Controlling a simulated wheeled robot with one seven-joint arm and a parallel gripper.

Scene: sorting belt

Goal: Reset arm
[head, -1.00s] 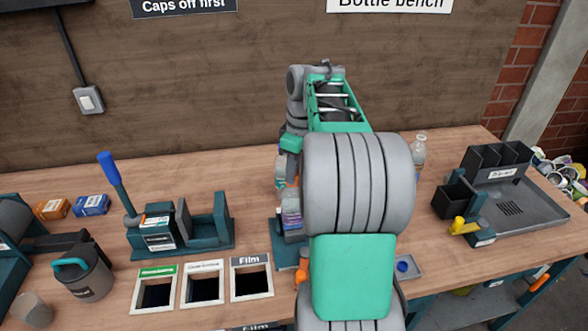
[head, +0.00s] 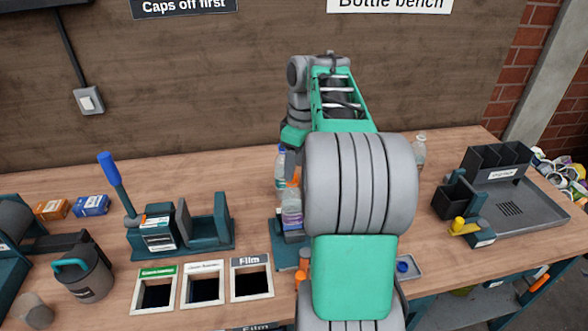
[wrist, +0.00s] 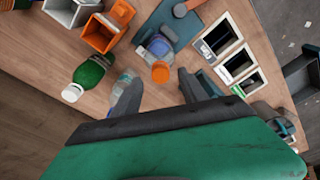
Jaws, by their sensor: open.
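My gripper (wrist: 158,92) is open in the wrist view, with nothing between its two dark fingers. Just beyond the fingertips is a clear bottle with an orange cap (wrist: 160,72), apart from them. Another clear bottle (wrist: 122,86) is partly hidden by the left finger. In the head view my arm bends over the middle of the bench and hides my gripper. A bottle with a purple label (head: 292,212) shows at the arm's left edge, by a teal base (head: 285,255). A blue-capped bottle (head: 281,165) is partly hidden behind it.
Three framed chutes, one marked Film (head: 251,263), line the front edge. A teal fixture with a blue-handled lever (head: 110,175) is at left, a black rack (head: 497,160) at right.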

